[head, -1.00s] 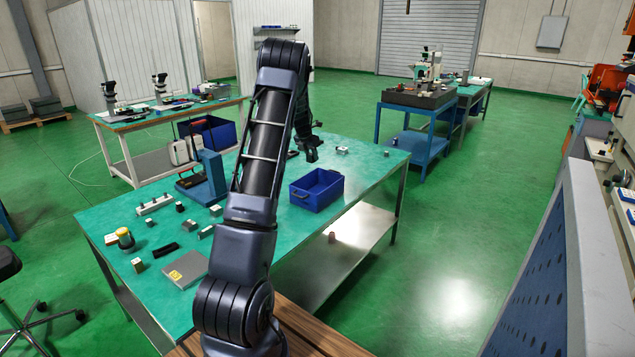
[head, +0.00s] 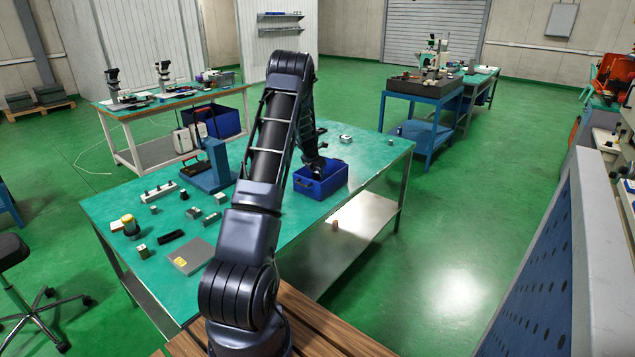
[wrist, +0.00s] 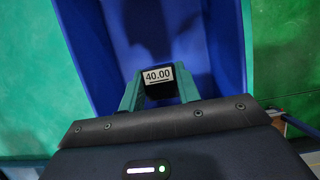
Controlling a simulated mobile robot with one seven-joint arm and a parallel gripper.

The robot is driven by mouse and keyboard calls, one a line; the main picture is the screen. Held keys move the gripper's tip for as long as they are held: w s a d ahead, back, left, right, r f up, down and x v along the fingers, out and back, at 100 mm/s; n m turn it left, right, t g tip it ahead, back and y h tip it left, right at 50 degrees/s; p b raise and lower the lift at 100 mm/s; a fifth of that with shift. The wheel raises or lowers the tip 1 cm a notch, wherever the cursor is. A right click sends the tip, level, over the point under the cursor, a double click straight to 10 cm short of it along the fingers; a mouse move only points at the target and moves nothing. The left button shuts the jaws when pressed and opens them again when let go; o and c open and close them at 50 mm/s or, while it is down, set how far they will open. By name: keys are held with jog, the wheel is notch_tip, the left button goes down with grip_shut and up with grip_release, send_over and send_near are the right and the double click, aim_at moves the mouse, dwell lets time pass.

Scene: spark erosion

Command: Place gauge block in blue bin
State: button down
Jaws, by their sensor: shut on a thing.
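The blue bin (head: 333,187) stands near the right edge of the green-topped table in the head view. In the wrist view, the bin's blue wall (wrist: 85,50) and inside surround the gripper tips. My gripper (wrist: 158,92) is shut on the gauge block (wrist: 158,78), a dark block with a white label reading 40.00. The block is over the inside of the bin; its height above the bin floor is hard to tell. In the head view my gripper (head: 314,168) is at the bin's back-left side, and the block is hidden.
Several small blocks and parts lie on the left half of the green table (head: 120,210), near a blue stand (head: 215,160). A grey plate (head: 190,256) lies in front. Small items (head: 346,139) lie behind the bin. A perforated blue panel (head: 540,270) stands at the right.

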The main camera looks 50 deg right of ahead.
aim_at(318, 180)
jog(key=shift+f, duration=2.2)
jog(key=shift+f, duration=0.15)
jog(key=c, duration=1)
grip_release()
